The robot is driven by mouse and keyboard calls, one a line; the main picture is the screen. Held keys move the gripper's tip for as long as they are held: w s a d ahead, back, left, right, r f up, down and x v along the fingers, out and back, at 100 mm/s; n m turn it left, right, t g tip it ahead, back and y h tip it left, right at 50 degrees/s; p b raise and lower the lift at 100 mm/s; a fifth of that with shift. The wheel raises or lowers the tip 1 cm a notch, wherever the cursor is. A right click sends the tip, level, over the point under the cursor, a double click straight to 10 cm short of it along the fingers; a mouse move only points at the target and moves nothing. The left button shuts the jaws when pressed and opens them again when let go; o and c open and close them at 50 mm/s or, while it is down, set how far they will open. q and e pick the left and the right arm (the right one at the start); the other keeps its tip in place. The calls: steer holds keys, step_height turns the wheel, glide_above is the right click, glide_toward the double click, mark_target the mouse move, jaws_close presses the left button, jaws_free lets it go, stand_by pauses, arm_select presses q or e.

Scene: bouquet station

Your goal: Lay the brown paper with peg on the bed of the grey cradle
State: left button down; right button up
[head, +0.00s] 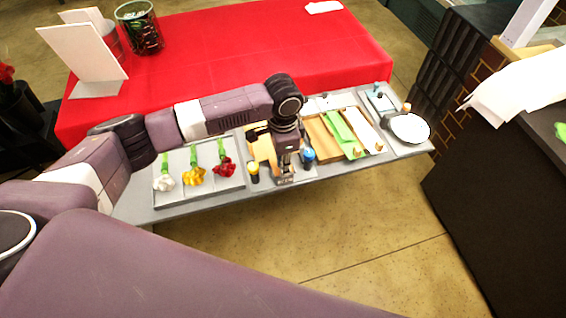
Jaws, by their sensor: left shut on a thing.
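My left gripper (286,174) points down over the middle of the grey table and is shut. It appears to hold the peg end of the brown paper (262,149), which shows as a tan strip just left of the gripper. The peg itself is hidden by the fingers. The grey cradle (266,183) lies under the gripper, largely covered by it. I cannot tell whether the paper touches the cradle bed. My right gripper is not in view.
Right of the gripper is a wooden tray (321,140) with green paper (342,131) and white paper (361,128). A yellow-topped item (254,172) and a blue one (308,157) stand close beside the gripper. A flower tray (202,194) is left; a white dish (409,127) is right.

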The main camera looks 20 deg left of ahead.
arm_select(q)
steer(key=shift+s+f, duration=0.15)
steer(key=c, duration=1.9)
jaws_free()
steer(key=o, duration=0.6)
step_height(320, 180, up, 5)
steer(key=p, duration=0.6)
steer(key=shift+r+p, duration=0.55)
steer(key=shift+r, duration=0.55)
